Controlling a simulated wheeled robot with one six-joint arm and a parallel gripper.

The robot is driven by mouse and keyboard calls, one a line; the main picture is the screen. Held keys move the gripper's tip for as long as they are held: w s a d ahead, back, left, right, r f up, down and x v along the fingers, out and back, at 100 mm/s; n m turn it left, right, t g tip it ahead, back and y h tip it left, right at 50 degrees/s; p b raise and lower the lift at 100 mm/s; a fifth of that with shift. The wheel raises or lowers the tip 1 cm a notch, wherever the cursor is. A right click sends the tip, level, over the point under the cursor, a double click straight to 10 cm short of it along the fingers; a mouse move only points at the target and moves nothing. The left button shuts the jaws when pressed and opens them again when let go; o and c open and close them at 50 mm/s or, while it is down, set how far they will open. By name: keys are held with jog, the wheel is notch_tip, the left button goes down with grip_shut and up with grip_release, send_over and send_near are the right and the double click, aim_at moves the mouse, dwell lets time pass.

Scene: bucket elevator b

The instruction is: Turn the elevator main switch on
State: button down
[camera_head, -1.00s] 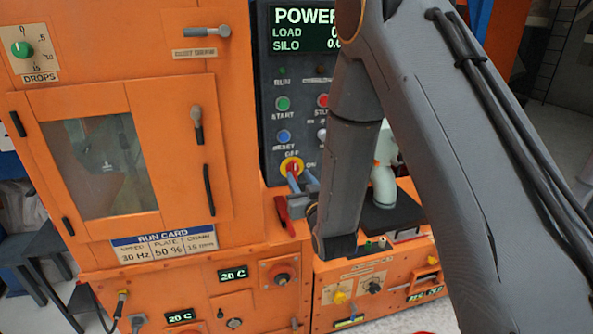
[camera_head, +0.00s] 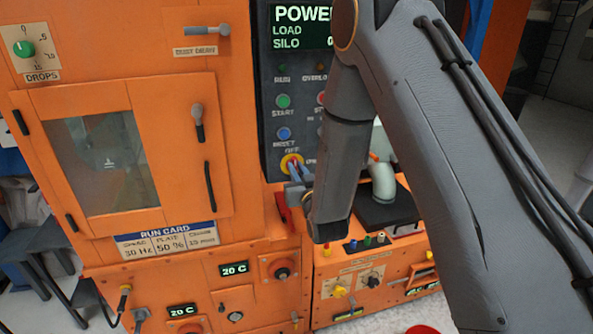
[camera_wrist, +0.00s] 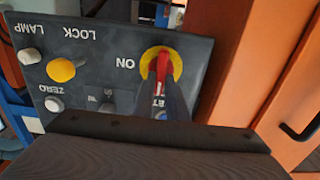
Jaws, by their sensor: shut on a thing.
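The main switch (camera_head: 287,160) is a yellow disc with a red handle, low on the dark control panel, between the labels OFF above and ON at its right. In the wrist view the switch (camera_wrist: 174,63) appears at upper centre, with the ON label on its left. My gripper (camera_wrist: 165,88) is shut on the red handle, with its two fingers along the handle's sides. The handle lies roughly upright in the wrist view. In the head view my gripper (camera_head: 295,174) reaches the switch from the lower right, and my arm hides part of the ON label.
The dark control panel (camera_head: 266,110) carries a lit display, a green START button (camera_head: 283,101) and a blue RESET button (camera_head: 284,133). A red lever (camera_head: 282,208) stands just below the switch. The orange cabinet (camera_head: 235,120) is close on the left.

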jog(key=shift+w+d+f+m+b, duration=0.1)
jog(key=shift+d+f+m+b, duration=0.1)
jog(key=shift+m+b, duration=2.3)
jog(key=shift+s+d+f+m+b, duration=0.15)
jog(key=shift+m+b, duration=1.3)
jog(key=shift+m, duration=2.05)
jog(key=shift+w+d+f+m+b, duration=0.15)
jog(key=shift+d+f+m+b, duration=0.1)
jog(key=shift+m+b, duration=2.25)
jog(key=shift+m+p, duration=0.45)
jog(key=shift+m, duration=0.15)
jog(key=c, duration=1.8)
grip_release()
jog(key=shift+o, duration=0.2)
